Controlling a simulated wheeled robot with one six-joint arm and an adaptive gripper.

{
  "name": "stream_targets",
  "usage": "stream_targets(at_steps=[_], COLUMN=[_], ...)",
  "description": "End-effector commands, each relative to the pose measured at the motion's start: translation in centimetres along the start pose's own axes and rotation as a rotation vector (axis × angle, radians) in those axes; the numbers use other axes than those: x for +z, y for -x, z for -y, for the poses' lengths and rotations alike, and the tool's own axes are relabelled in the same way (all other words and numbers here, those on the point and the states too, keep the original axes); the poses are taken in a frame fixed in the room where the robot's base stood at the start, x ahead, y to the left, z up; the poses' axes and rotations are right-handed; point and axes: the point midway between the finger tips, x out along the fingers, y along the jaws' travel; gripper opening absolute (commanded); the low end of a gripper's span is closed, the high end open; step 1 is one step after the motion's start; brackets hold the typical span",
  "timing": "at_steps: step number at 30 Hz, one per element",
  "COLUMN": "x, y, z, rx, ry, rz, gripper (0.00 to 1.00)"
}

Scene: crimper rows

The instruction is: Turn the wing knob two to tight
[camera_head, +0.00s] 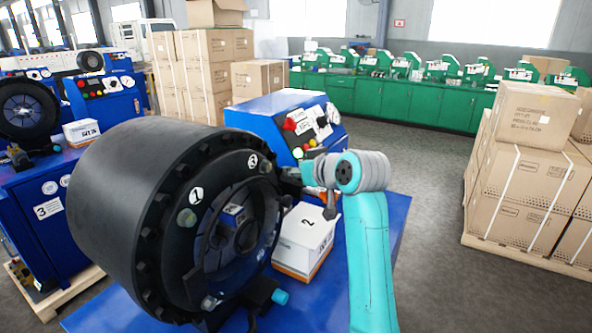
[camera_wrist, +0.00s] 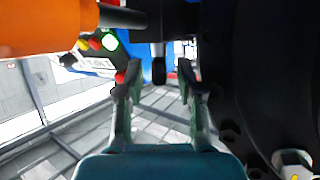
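The black crimper head (camera_head: 135,215) stands at left in the head view, its round face toward my arm. My gripper (camera_head: 287,173) is at the face's right edge, close to this knob. In the wrist view my gripper (camera_wrist: 160,92) has its two fingers apart. A dark upright stub (camera_wrist: 159,70), perhaps the knob's wing, shows between the fingertips. I cannot tell whether either finger touches it.
A blue control panel (camera_head: 290,118) is behind. Stacked cartons (camera_head: 530,190) stand at right, with open floor between. In the wrist view an orange surface (camera_wrist: 45,25) is close at upper left.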

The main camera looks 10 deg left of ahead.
Motion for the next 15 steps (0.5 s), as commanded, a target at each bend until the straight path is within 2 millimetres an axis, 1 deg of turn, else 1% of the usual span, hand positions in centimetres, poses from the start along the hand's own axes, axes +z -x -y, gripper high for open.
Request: stream_targets(at_steps=[4, 11, 12, 14, 15], x=[0.02, 0.02, 0.02, 0.03, 0.03], y=[-0.59, -0.64, -0.63, -0.63, -0.63], z=[0.0, -0.01, 0.0, 0.0, -0.01], rx=[0.0, 0.0, 0.0, 0.0, 0.0], ry=[0.0, 0.0, 0.0, 0.0, 0.0], rz=[0.001, 0.0, 0.0, 0.001, 0.001], gripper=[0.38, 0.38, 0.33, 0.17, 0.07])
